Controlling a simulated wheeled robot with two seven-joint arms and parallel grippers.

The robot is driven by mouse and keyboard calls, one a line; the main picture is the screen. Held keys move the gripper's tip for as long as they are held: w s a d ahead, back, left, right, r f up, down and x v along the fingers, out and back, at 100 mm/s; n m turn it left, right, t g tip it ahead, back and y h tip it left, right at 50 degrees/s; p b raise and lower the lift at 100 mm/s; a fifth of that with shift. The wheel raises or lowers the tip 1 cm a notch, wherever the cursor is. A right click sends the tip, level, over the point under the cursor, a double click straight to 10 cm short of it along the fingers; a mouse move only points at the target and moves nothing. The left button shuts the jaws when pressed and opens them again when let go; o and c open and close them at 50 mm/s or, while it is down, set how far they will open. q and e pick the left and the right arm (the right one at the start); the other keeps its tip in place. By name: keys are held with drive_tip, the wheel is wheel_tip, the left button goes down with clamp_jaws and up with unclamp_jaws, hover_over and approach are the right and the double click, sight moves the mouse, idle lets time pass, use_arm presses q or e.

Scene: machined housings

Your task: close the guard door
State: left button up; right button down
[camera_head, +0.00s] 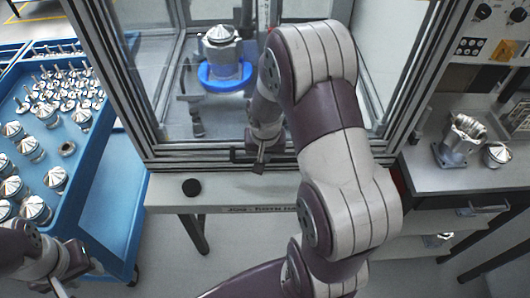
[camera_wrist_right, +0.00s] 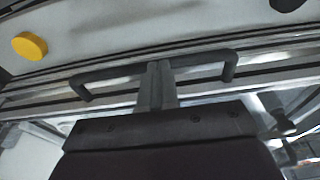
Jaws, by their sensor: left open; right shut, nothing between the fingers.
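The guard door's metal-framed front (camera_head: 195,155) stands across the machine enclosure in the head view, with clear panes above. A dark bar handle (camera_head: 238,156) sits on its lower rail, and the handle also shows in the right wrist view (camera_wrist_right: 205,60). My right gripper (camera_head: 260,166) is shut and empty at the handle. In the right wrist view, its closed fingertips (camera_wrist_right: 155,68) overlap the handle's middle; I cannot tell whether they touch it. My right arm hides part of the door and the enclosure. My left gripper (camera_head: 80,284) is open and empty at lower left.
A metal housing (camera_head: 222,48) stands on a blue ring fixture (camera_head: 224,77) inside the enclosure. A blue cart (camera_head: 98,185) with several metal parts is at left. A bench (camera_head: 455,180) with housings is at right.

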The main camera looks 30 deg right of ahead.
drive_tip(key=shift+w+d+f, duration=0.1)
drive_tip(key=shift+w+f, duration=0.1)
drive_tip(key=shift+s, duration=0.1)
